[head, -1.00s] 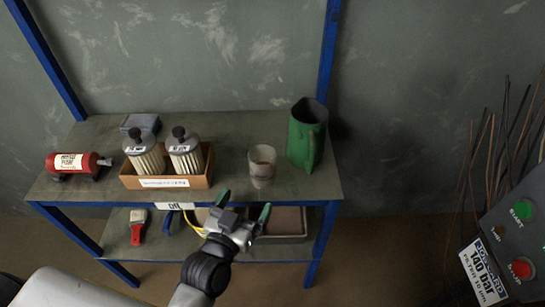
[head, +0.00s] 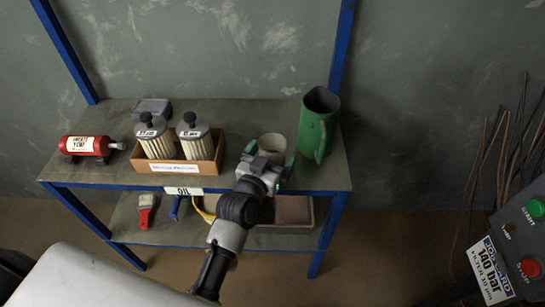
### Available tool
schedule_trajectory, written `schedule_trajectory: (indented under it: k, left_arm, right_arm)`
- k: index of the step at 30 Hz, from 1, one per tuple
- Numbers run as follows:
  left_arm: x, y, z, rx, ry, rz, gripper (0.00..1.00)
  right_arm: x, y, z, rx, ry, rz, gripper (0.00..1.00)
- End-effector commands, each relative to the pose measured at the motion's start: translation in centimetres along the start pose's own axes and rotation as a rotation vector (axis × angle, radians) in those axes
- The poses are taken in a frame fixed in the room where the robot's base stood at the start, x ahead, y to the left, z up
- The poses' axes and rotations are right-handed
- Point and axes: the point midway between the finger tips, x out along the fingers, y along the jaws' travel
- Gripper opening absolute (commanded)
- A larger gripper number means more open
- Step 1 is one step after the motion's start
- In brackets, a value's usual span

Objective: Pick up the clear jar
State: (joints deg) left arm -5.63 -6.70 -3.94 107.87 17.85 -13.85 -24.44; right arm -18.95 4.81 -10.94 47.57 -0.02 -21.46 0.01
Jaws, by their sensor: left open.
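The clear jar (head: 272,142) stands upright on the top shelf, towards its right end; its rim shows and the gripper hides its lower part. My left gripper (head: 269,156) is open, with one green-tipped finger on the left side of the jar and the other on its right. I cannot tell whether the fingers touch the glass. My right gripper is not in view.
A green jug (head: 317,124) stands close to the right of the jar. A cardboard box (head: 183,167) with two filters is to the left, then a red cylinder (head: 88,146). A grey block (head: 152,107) lies behind. A control panel (head: 515,240) is at the far right.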

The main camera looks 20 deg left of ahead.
Motion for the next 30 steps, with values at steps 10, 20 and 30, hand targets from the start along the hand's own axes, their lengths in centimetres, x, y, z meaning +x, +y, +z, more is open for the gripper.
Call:
schedule_trajectory:
  k: [10,20,30]
  left_arm:
    - [-0.03,0.01,0.00,0.000,0.000,0.000,0.71]
    - [-0.03,0.01,-0.05,0.000,0.001,0.000,0.40]
    - [-0.03,0.01,-0.44,0.000,0.001,0.000,0.40]
  right_arm:
    - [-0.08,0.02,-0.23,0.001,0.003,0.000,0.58]
    - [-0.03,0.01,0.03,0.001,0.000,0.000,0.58]
    - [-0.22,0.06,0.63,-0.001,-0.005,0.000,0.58]
